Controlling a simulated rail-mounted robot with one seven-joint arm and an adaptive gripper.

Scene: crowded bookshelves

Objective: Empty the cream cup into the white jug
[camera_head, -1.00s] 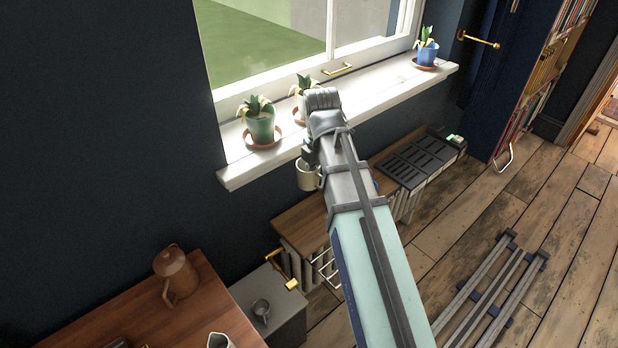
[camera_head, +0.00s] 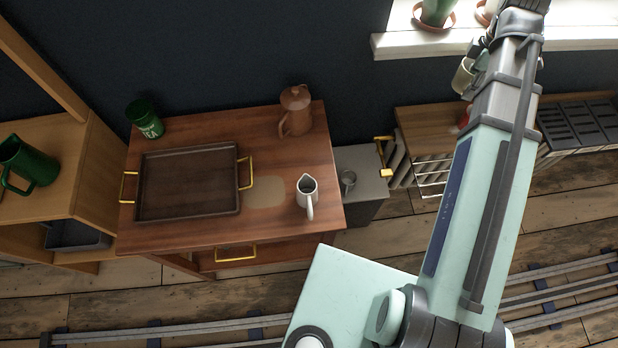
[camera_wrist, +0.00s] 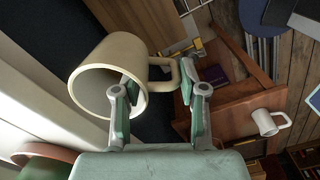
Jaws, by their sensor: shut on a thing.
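The cream cup (camera_head: 463,76) hangs at my gripper, below the window sill, in the head view. In the wrist view the cup (camera_wrist: 105,58) is large, with its open mouth partly visible and its handle between my fingers. My gripper (camera_wrist: 160,95) is shut on the cup at its handle side. The cup's contents cannot be made out. The white jug (camera_head: 307,191) stands upright near the right edge of the brown table, well left of and apart from the cup in the head view. The jug (camera_wrist: 266,122) also shows small at the right of the wrist view.
The brown table (camera_head: 268,232) also holds a dark tray (camera_head: 188,183), a green tea tin (camera_head: 146,120) and a brown lidded pot (camera_head: 296,112). A grey cabinet with a metal cup (camera_head: 348,178) stands beside it. The white sill (camera_head: 400,45) with potted plants is close to my gripper.

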